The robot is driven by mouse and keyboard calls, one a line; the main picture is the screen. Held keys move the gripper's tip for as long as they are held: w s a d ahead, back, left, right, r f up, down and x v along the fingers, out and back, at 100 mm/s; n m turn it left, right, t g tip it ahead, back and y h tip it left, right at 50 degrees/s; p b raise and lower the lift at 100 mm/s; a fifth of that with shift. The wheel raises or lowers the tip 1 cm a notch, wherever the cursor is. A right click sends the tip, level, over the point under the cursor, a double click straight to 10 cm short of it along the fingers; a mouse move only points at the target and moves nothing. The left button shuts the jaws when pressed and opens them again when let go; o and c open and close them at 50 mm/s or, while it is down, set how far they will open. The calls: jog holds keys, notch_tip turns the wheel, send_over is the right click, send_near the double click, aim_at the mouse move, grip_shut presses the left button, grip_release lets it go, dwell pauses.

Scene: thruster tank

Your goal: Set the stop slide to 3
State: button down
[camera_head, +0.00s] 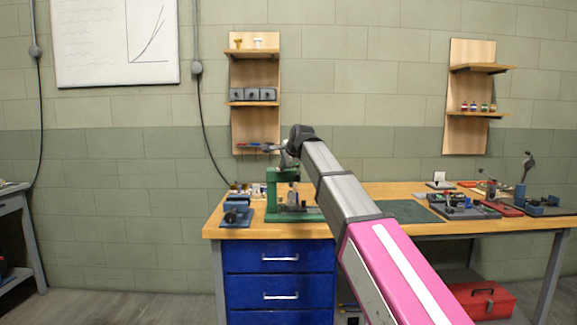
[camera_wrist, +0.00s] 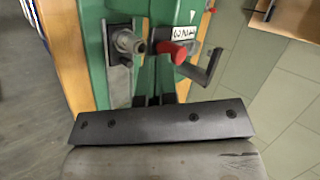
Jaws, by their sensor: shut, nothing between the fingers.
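A green machine (camera_head: 272,190) stands on the wooden workbench in the head view. In the wrist view its green body (camera_wrist: 92,50) fills the upper middle. A red knob (camera_wrist: 172,52) sits on a dark slide there, just below a small white label (camera_wrist: 184,33) whose marks are too small to read surely. I cannot tell the slide's setting. My gripper (camera_wrist: 154,92) is shut and empty, with its narrow fingers pointing at the machine just below the red knob; I cannot tell whether they touch it. In the head view, my arm hides part of the machine's top.
A metal stud (camera_wrist: 128,42) and a grey bent lever (camera_wrist: 208,68) flank the knob closely. A blue device (camera_head: 237,212) stands left of the machine. Several fixtures (camera_head: 465,205) fill the bench's right side. A wall shelf (camera_head: 254,104) is behind.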

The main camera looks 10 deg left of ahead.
aim_at(285, 170)
jog(key=shift+w, duration=0.1)
jog(key=shift+w+a, duration=0.3)
jog(key=shift+w, duration=0.75)
jog(key=shift+w+a, duration=0.25)
jog(key=shift+w, duration=0.8)
